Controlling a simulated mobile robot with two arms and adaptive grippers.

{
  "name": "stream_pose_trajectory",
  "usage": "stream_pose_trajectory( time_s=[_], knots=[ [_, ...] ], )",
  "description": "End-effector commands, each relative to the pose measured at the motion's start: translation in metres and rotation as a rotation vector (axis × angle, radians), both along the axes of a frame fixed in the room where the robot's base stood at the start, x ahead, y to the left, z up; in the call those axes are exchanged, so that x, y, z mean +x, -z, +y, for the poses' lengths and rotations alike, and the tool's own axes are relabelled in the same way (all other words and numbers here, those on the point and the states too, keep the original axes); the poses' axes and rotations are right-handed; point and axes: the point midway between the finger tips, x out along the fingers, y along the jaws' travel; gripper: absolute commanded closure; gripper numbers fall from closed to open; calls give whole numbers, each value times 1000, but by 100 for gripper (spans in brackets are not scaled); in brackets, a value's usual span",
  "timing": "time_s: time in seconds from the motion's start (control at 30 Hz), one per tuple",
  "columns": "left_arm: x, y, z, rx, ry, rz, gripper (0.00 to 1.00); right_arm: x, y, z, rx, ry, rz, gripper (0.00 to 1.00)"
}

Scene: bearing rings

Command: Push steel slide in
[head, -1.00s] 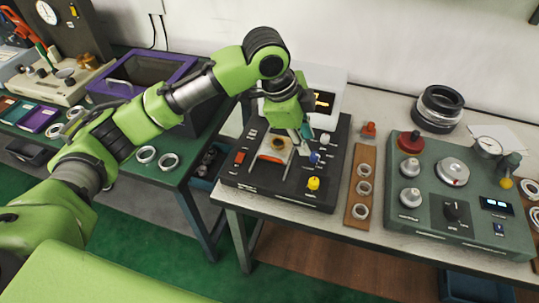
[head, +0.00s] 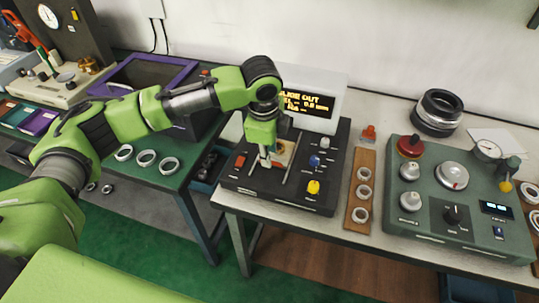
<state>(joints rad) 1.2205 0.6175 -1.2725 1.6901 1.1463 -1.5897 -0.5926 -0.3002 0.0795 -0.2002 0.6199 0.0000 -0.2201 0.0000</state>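The black tester (head: 325,195) stands on the middle table. Its pale steel slide (head: 287,150) lies between two rails on its top, partly hidden behind my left gripper. My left gripper (head: 265,161) points down over the left part of the slide area, near its front-left side. Its fingers look close together, but they are too small to tell open from shut. I cannot tell whether they touch the slide. The tester's screen (head: 307,104) shows "SLIDE OUT" and a reading in mm, partly covered by my arm. My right gripper is not in view.
A wooden strip with rings (head: 357,228) and a green gauge unit (head: 430,226) stand to the right. Rings (head: 145,158) lie on the green table at left.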

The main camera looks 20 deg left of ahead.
Motion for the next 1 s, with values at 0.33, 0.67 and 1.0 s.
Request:
stream_pose_trajectory(
  time_s=[0.33,0.67,1.0],
  knots=[
    [5,25,0,-1,1,0,75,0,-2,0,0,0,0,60],
    [5,25,0,-1,1,-1,100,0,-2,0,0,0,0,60],
    [17,21,-2,-1,-2,-2,100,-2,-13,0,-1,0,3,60]
  ],
)
